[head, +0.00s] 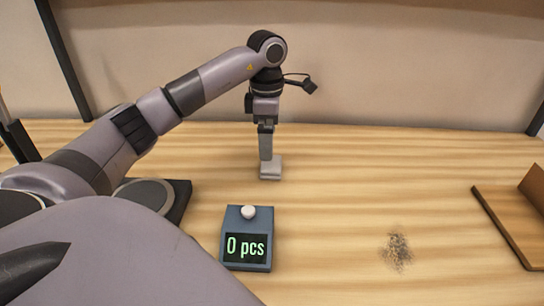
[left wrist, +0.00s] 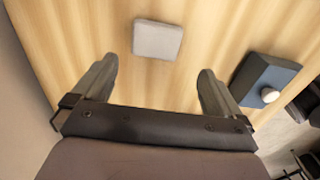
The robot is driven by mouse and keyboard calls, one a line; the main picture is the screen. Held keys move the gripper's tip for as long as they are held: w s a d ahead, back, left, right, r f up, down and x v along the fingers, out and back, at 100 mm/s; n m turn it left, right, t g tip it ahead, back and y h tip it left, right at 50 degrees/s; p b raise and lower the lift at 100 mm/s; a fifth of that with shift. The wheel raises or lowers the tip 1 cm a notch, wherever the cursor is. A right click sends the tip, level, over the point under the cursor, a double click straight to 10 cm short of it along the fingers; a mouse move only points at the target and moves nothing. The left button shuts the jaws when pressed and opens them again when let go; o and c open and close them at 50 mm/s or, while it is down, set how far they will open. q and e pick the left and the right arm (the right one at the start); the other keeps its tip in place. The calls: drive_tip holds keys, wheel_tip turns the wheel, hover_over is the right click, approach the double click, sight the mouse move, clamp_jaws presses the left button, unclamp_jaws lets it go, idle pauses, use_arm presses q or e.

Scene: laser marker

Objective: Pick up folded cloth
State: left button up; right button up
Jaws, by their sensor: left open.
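The folded cloth (head: 272,171) is a small light grey square pad lying flat on the wooden table. It also shows in the left wrist view (left wrist: 157,40), just beyond the fingertips and centred between them. My left gripper (head: 265,150) points down at the cloth, with its fingers overlapping the cloth's far edge in the head view. In the left wrist view (left wrist: 157,70) its two fingers are spread wide with nothing between them. The exact height above the cloth is hard to judge. My right gripper is not in view.
A blue counter box (head: 233,258) reading "0 pcs", with a white knob, stands nearer than the cloth; it shows at right in the left wrist view (left wrist: 258,80). A dark powder patch (head: 397,251) lies to the right. A wooden tray (head: 500,226) is at the far right.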

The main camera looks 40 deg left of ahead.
sight(269, 163)
use_arm(q)
drive_tip(key=shift+w+a, duration=0.15)
drive_tip(key=shift+f, duration=0.35)
wheel_tip(269, 163, down, 6)
drive_tip(key=shift+w+f+b, duration=0.15)
drive_tip(key=shift+f+b, duration=0.05)
drive_tip(key=shift+b, duration=0.1)
drive_tip(key=c, duration=1)
drive_tip(key=shift+r, duration=0.1)
